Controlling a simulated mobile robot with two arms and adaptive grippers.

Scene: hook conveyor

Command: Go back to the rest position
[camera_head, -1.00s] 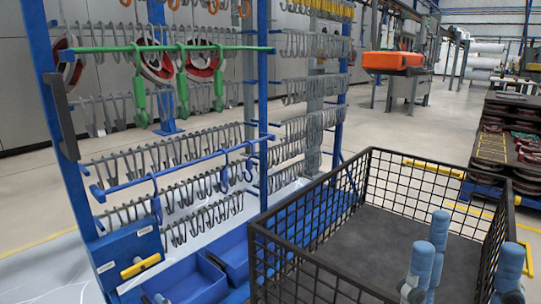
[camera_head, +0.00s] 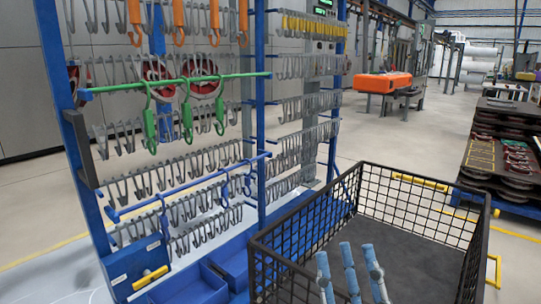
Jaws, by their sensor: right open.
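My right gripper (camera_head: 346,262) shows at the bottom of the head view, with blue fingers pointing up. It is open and I see nothing between its fingers. It appears in front of the black wire-mesh crate (camera_head: 412,182); how far it is from the mesh I cannot tell. The lower part of the gripper is cut off by the picture edge. My left gripper is not in view.
A blue rack (camera_head: 72,160) with rows of grey hooks stands left of the crate. Green hooks (camera_head: 187,122) hang from its green bar, orange hooks (camera_head: 178,22) above. Blue bins (camera_head: 190,285) sit low on the rack. A loaded pallet (camera_head: 490,185) stands right; floor behind the crate is clear.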

